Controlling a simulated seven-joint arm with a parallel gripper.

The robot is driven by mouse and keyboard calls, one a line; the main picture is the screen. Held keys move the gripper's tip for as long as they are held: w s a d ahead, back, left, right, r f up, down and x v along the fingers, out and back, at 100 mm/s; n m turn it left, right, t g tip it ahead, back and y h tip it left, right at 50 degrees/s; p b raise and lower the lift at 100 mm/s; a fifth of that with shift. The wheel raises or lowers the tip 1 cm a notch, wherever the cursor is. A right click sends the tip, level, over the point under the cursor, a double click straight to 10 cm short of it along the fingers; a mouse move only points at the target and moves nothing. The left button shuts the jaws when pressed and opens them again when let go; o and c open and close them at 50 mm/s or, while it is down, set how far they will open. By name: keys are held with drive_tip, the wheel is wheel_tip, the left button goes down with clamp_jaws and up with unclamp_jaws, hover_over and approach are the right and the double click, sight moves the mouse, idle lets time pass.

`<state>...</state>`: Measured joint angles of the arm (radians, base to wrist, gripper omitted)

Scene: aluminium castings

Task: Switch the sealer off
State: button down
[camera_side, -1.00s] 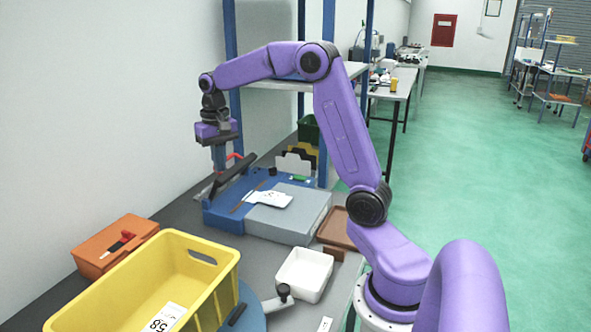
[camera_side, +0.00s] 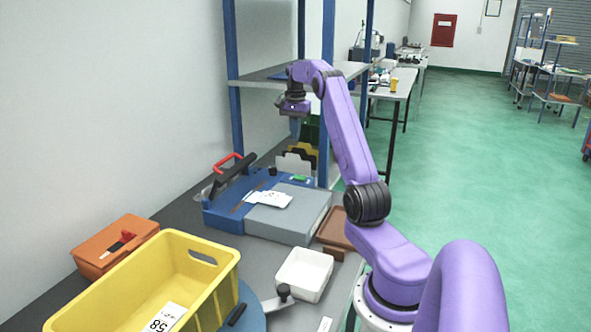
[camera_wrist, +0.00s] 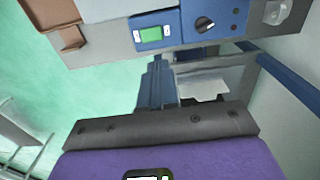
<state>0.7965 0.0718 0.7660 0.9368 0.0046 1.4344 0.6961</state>
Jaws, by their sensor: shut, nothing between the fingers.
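The sealer (camera_side: 222,214) is a blue unit with a grey work plate and a raised black arm with a red handle (camera_side: 229,162). A white labelled packet (camera_side: 269,199) lies on it. Its blue panel (camera_wrist: 178,30) shows in the wrist view, with a lit green display (camera_wrist: 152,34), a black rotary knob (camera_wrist: 204,24) bearing a white mark, and small round controls to the right. My gripper (camera_side: 295,136) is shut and empty, above and behind the sealer's panel end. In the wrist view its fingertips (camera_wrist: 157,62) point toward the panel, apart from it.
A shelf post (camera_side: 328,120) stands close beside my gripper, with a shelf at its height. Black and yellow holders (camera_side: 300,153) stand behind the sealer. A yellow crate (camera_side: 215,285), orange box (camera_side: 115,245), white tray (camera_side: 304,272) and brown tray (camera_side: 337,232) lie around the bench.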

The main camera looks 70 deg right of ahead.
sight(296, 176)
drive_tip(key=shift+s+d, duration=0.1)
drive_tip(key=shift+f, duration=0.1)
wheel_tip(296, 176, down, 14)
drive_tip(key=shift+r, duration=0.1)
idle(0.7)
drive_tip(key=shift+f, duration=0.2)
drive_tip(key=shift+r, duration=0.1)
idle(0.4)
drive_tip(key=shift+s+r, duration=0.25)
drive_tip(key=shift+s, duration=0.35)
